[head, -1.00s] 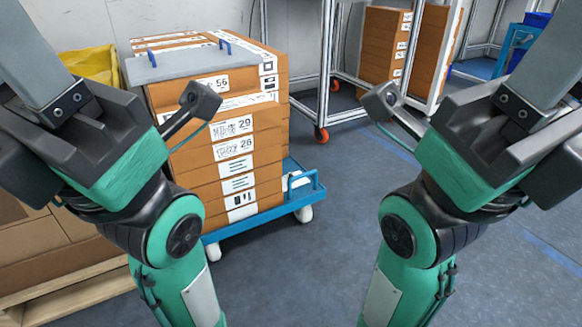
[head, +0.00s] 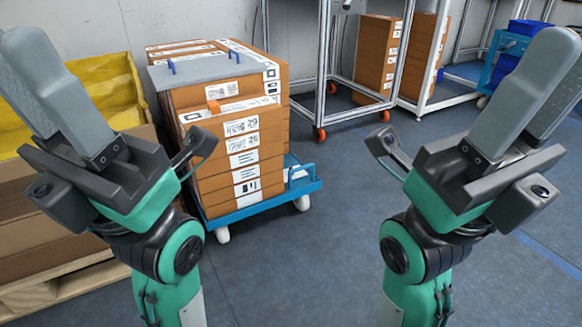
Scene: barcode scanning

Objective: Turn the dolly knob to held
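I cannot make out a knob on the dolly. My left gripper (head: 38,85) is raised left of the stack, apart from it. My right gripper (head: 555,85) is raised at the far right, away from the dolly. Both look empty; their finger gaps are unclear.
A grey panel with blue handles (head: 205,70) lies on the stack. A yellow bin (head: 105,85) and a wooden pallet (head: 60,285) are at left. A metal frame (head: 330,100) on orange-wheeled casters and more boxes (head: 378,58) stand behind. The blue-grey floor (head: 320,265) between my arms is clear.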

